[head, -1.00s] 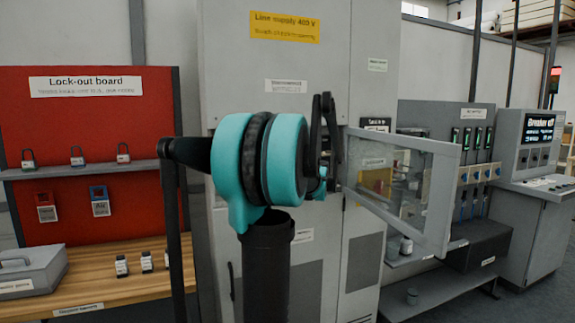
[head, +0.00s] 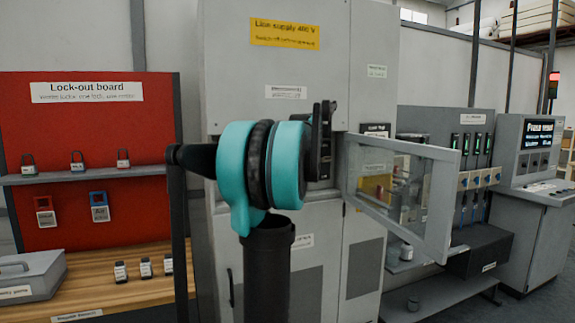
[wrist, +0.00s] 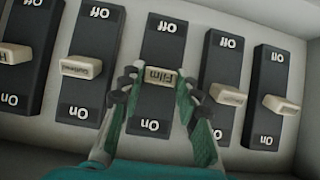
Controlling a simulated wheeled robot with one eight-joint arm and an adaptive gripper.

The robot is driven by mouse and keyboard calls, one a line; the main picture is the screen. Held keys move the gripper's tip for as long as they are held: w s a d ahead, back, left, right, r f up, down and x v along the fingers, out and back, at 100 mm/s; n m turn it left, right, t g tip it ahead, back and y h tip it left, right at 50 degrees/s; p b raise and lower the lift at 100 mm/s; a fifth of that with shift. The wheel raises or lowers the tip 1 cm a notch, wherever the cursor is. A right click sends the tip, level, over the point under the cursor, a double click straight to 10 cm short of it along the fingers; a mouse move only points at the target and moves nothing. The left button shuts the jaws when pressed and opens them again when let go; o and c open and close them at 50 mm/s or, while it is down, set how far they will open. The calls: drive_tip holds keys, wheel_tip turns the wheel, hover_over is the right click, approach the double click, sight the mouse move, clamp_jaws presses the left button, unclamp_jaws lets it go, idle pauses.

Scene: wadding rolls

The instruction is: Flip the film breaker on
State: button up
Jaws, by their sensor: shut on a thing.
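In the wrist view, the film breaker (wrist: 162,45) is the middle one of a row of dark breakers, with "Off" at the top of the picture and "On" at the bottom. Its cream lever (wrist: 160,77), marked "Film", is near the middle of its plate; I cannot tell for sure which way it is set. My gripper (wrist: 159,88) is shut on this lever, with one finger on each side. In the head view my arm hides the gripper and the breakers.
Neighbouring breaker levers (wrist: 81,67) (wrist: 227,95) stand close on both sides. In the head view, a clear-paned cabinet door (head: 440,205) stands open right of my arm. A console screen (head: 540,133) beyond shows text that seems to end in "reset". The lock-out board (head: 120,145) is at left.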

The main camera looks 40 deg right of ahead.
idle(0.4)
drive_tip(key=o, duration=1.2)
drive_tip(key=shift+c, duration=0.2)
drive_tip(key=v, duration=1.2)
drive_tip(key=shift+w+r, duration=0.1)
drive_tip(key=shift+r, duration=0.05)
drive_tip(key=w+a+f+n+g+y, duration=0.1)
drive_tip(key=a+f+n+g+y, duration=0.2)
drive_tip(key=a+f, duration=2.3)
drive_tip(key=s+a+f+g, duration=0.2)
drive_tip(key=s+a+f, duration=0.5)
drive_tip(key=s+f, duration=0.3)
drive_tip(key=s+a+f+g, duration=0.1)
drive_tip(key=s+a+f, duration=0.7)
drive_tip(key=f, duration=0.6)
drive_tip(key=shift+s+g, duration=0.4)
drive_tip(key=shift+s, duration=0.7)
